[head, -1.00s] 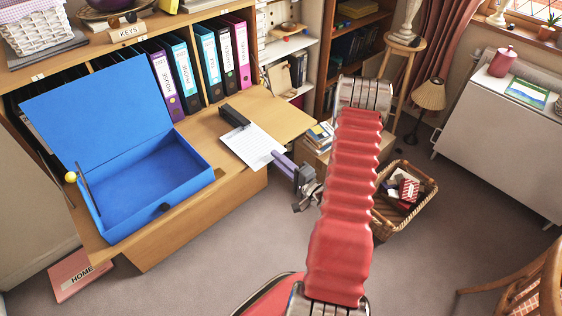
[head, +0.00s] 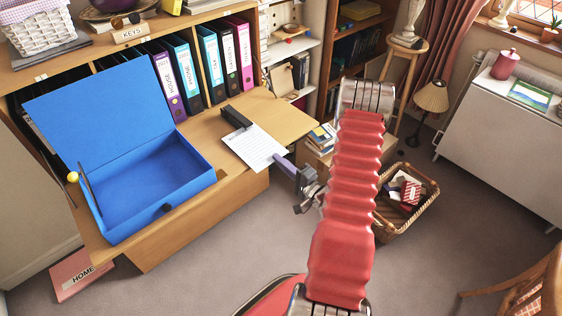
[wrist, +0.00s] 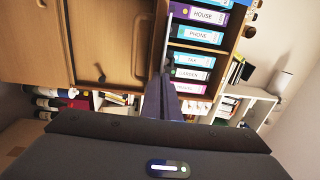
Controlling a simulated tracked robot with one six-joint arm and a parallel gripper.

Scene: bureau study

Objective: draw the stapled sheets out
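The stapled sheets (head: 254,147) are white with printed lines and lie on the desk flap, their upper left end at the black stapler-like block (head: 236,117). My gripper (head: 277,160) reaches in from the right, its purple fingers at the sheets' lower right edge. In the wrist view the fingers (wrist: 165,82) look closed together, with a thin pale strip (wrist: 168,45), seemingly the sheets edge-on, running out from their tips. The exact grip on the paper is too small to see clearly.
An open blue box file (head: 150,180) stands on the flap left of the sheets. Upright binders (head: 208,62) stand behind. A wicker basket (head: 428,212) and small stacked books (head: 322,136) are to the right. Open carpet lies in front.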

